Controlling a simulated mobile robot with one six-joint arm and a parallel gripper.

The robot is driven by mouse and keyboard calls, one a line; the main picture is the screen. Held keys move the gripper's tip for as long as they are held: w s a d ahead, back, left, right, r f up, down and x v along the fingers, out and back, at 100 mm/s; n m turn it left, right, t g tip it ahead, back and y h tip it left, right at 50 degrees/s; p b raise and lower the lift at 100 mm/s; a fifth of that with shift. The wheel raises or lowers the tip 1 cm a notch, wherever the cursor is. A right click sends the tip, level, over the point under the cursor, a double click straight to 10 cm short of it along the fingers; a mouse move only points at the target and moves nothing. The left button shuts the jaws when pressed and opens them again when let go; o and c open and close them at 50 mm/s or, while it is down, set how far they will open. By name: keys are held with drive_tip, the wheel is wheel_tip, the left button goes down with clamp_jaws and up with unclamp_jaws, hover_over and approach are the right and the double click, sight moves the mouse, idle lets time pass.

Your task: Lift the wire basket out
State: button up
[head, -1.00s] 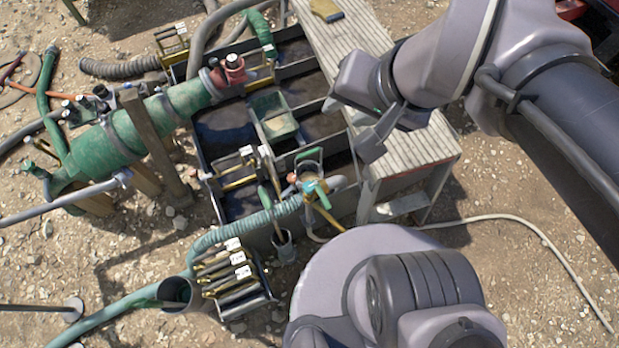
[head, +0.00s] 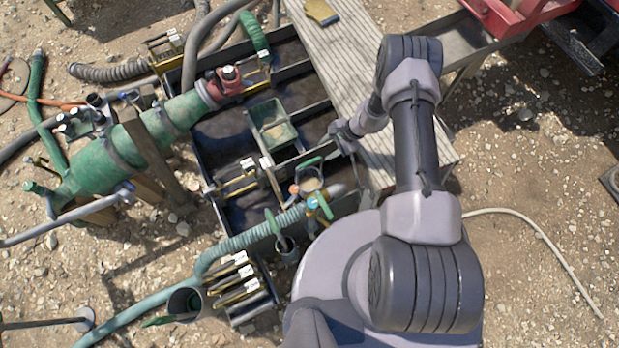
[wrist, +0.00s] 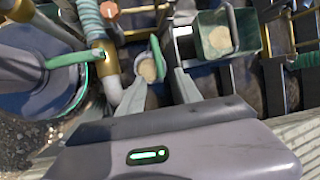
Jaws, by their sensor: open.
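A small round container with pale sandy contents (head: 309,185) and a raised green handle (head: 308,162) sits at the near right end of the tank (head: 222,150). It looks like the basket, but its wire mesh is too small to make out. In the wrist view the container (wrist: 148,69) and its green handle (wrist: 158,56) lie just beyond my fingertips. My gripper (wrist: 158,84) is open and empty, its two fingers apart. In the head view my gripper (head: 342,137) is above the tank's right side, close to the container and partly hidden by my wrist.
A green rectangular tray (head: 258,113) with sandy contents stands just behind. A ribbed hose (head: 235,247) and a valve (head: 313,203) crowd the container's near side. A slatted wooden deck (head: 330,50) borders the tank on the right. Brass-barred racks (head: 235,285) stand in front.

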sight(311, 161)
drive_tip(key=b+x, duration=0.2)
drive_tip(key=x, duration=0.5)
drive_tip(key=shift+f, duration=0.3)
drive_tip(key=x, duration=0.1)
drive_tip(key=b+x, duration=0.1)
drive_tip(key=x, duration=0.1)
drive_tip(key=b+x, duration=0.1)
drive_tip(key=x, duration=0.1)
drive_tip(key=shift+s+a+f, duration=0.1)
drive_tip(key=shift+s+a, duration=0.25)
drive_tip(key=shift+a, duration=0.05)
clamp_jaws()
